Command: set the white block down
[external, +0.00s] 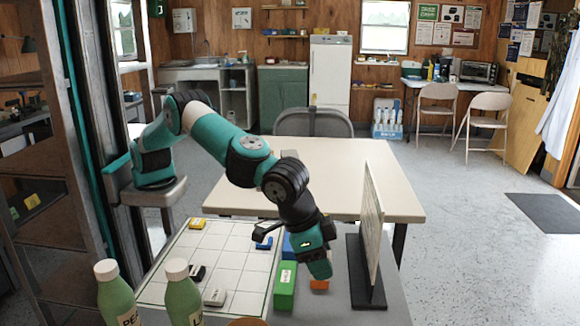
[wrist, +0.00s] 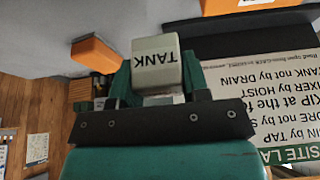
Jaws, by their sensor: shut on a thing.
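The white block (wrist: 154,60), marked TANK, is between the teal fingers of my gripper (wrist: 157,82) in the wrist view. The jaws are shut on it, and its lettering appears upside down. In the external view my gripper (external: 318,266) points down at the right of the table, close to the upright sign board (external: 372,222). The held block is hidden there behind the gripper and wrist. The white gridded board (external: 235,262) lies left of my gripper. I cannot tell the height of the block above the table.
A green block (external: 285,288), an orange block (external: 319,285) and a blue block (external: 288,246) stand near my gripper. The grid holds yellow (external: 198,223), blue (external: 264,243), black (external: 197,273) and pale (external: 214,297) blocks. Two bottles (external: 183,295) (external: 116,294) stand in front.

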